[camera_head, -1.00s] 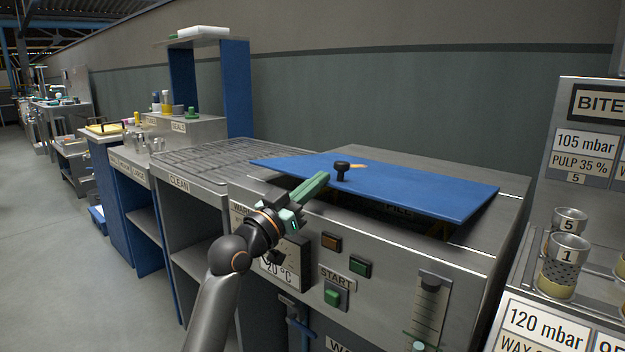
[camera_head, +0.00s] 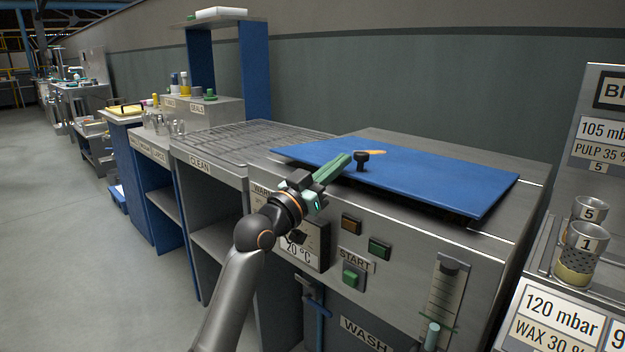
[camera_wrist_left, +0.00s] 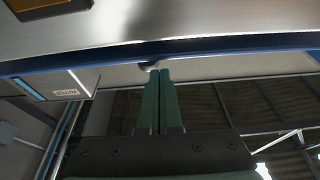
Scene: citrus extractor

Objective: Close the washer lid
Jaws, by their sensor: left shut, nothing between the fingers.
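The washer lid (camera_head: 430,178) is a flat blue panel with a black knob (camera_head: 362,157) near its left part. It lies almost flat over the washer top, with a narrow dark gap under its front right edge. My left gripper (camera_head: 345,163) is shut and empty, its green fingers at the lid's front edge beside the knob; I cannot tell if they touch it. In the left wrist view the shut fingers (camera_wrist_left: 161,90) point at the lid's blue edge (camera_wrist_left: 220,45). My right gripper is not in view.
Perforated cups (camera_head: 577,255) stand to the right. A CLEAN rack (camera_head: 240,145) lies to the left.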

